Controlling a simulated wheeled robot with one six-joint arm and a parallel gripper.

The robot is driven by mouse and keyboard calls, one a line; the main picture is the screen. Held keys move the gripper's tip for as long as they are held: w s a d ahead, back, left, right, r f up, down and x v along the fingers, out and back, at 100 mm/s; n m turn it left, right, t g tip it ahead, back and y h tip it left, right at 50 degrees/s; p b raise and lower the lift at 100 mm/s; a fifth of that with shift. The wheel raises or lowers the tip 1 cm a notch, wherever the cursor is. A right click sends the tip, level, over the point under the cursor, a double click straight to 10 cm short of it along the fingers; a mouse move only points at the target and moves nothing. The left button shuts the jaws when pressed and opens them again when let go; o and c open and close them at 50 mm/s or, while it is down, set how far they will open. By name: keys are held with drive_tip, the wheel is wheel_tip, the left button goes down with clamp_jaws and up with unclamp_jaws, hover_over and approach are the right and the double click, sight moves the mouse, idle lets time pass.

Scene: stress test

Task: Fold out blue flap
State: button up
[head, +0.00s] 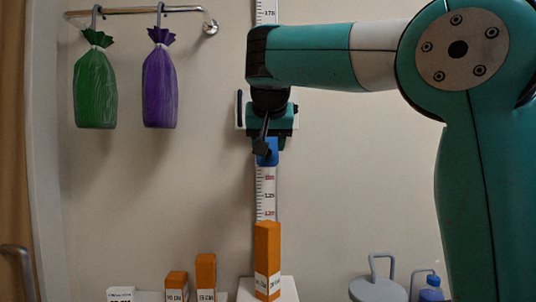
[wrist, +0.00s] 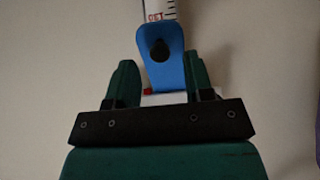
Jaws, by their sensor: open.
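The blue flap (head: 270,158) sits on the white measuring scale (head: 266,190) on the wall, partly hidden behind my gripper (head: 268,145) in the head view. In the wrist view the blue flap (wrist: 165,76) is a rounded tongue with a dark hole near its middle. It shows between the two green fingers of my gripper (wrist: 160,63). The fingers are apart, one on each side of the flap, with nothing seen clamped. Whether either finger touches the flap cannot be told. The scale (wrist: 157,9) continues above the flap in the wrist view.
A tall orange block (head: 267,255) stands on a white base below the scale. Smaller orange blocks (head: 206,272) (head: 177,286) stand left. Green (head: 95,90) and purple (head: 160,88) bags hang from a rail. A grey weight (head: 378,290) and blue bottle (head: 431,292) are lower right.

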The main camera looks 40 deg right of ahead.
drive_tip(key=shift+x, duration=0.85)
drive_tip(key=shift+c, duration=0.5)
